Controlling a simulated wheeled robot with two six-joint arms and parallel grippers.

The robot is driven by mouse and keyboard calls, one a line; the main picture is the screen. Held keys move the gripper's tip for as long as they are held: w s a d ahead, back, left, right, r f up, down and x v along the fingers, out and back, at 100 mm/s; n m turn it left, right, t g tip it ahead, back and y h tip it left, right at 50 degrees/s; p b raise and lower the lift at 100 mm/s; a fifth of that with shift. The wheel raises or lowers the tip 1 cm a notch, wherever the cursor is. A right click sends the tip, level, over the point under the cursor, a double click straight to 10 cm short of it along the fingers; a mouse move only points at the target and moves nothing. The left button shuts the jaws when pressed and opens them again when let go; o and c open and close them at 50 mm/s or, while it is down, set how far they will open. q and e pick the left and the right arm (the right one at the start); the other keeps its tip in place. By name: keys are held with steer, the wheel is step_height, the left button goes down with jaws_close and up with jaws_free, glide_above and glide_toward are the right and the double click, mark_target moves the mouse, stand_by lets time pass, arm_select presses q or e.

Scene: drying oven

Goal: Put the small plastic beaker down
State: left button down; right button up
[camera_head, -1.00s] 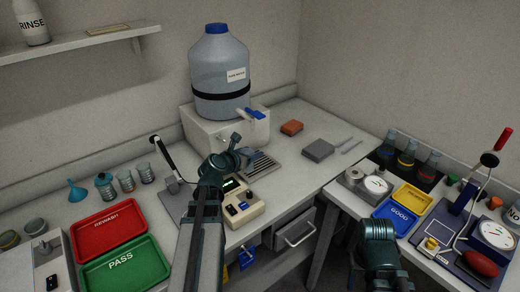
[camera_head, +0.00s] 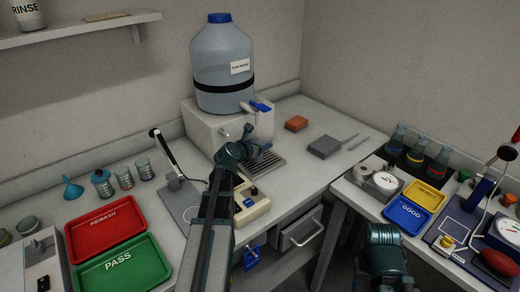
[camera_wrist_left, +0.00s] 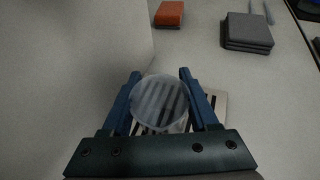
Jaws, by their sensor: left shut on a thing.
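The small plastic beaker (camera_wrist_left: 160,102) is clear and round. In the left wrist view it sits between the two blue fingers of my left gripper (camera_wrist_left: 160,90), which is shut on it. The striped drain grate shows through and behind it; I cannot tell whether the beaker touches the grate. In the head view my left gripper (camera_head: 262,150) is in front of the water dispenser's white stand, near the grate (camera_head: 264,164); the beaker is not clearly made out there. Part of my right arm shows at the lower right, but its fingers are not visible.
The large blue-capped water jug (camera_head: 222,65) stands on the white stand (camera_head: 205,133) with a blue tap (camera_head: 260,106). Red (camera_head: 75,247) and green (camera_head: 90,283) trays are at left.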

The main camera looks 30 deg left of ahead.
arm_select(q)
steer(key=shift+f, duration=0.15)
steer(key=shift+c, duration=0.8)
jaws_free()
steer(key=shift+s+r+p, duration=0.15)
steer(key=shift+r+p, duration=0.15)
steer(key=shift+r, duration=0.05)
steer(key=p+v, duration=0.4)
steer(key=v, duration=0.7)
steer(key=shift+s+r, duration=0.1)
steer(key=shift+s, duration=0.25)
